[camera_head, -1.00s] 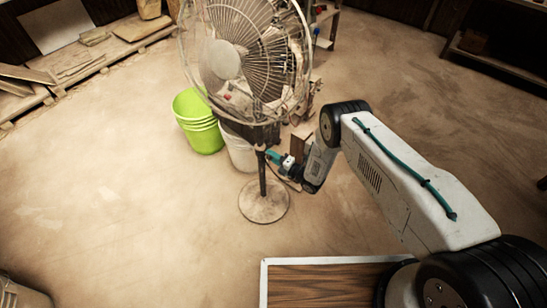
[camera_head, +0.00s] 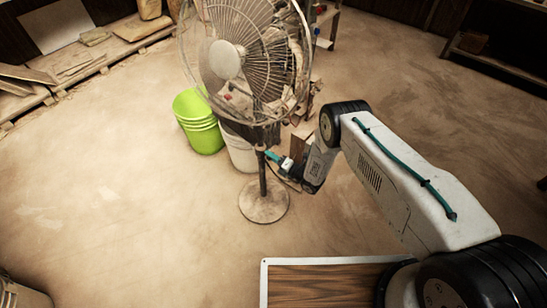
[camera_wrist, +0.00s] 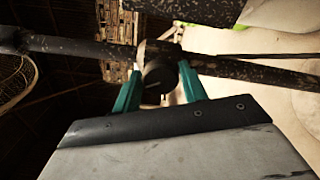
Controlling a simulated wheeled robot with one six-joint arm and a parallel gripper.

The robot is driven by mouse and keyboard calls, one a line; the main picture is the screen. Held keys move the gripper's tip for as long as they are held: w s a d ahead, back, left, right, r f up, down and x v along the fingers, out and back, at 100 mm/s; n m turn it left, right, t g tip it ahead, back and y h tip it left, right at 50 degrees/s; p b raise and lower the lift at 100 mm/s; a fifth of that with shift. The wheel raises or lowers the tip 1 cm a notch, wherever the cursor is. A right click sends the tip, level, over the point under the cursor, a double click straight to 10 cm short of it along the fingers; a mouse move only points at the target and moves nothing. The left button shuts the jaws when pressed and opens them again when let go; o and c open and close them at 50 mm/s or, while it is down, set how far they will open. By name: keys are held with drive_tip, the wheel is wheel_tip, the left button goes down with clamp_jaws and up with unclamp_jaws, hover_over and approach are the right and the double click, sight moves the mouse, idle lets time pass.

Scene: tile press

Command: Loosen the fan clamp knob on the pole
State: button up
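The tall standing fan (camera_head: 240,60) stands upright on its round base (camera_head: 264,203), with its pole (camera_head: 262,175) rising from it. In the wrist view the pole (camera_wrist: 85,47) runs across the picture. The dark round clamp knob (camera_wrist: 158,76) faces the wrist camera and has a pale mark on its face. My gripper (camera_wrist: 160,72) has its two teal fingers on either side of the knob, apparently touching it. In the head view my gripper (camera_head: 272,156) reaches the pole from the right, above the base; the knob is too small to make out there.
A green bucket (camera_head: 198,122) and a white bucket (camera_head: 240,150) stand close behind the pole. A wood-topped panel (camera_head: 325,285) lies at the front. The floor left of the fan is clear.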

drive_tip(key=shift+o, duration=1.2)
drive_tip(key=shift+a, duration=0.1)
drive_tip(key=v, duration=0.8)
drive_tip(key=shift+w, duration=0.1)
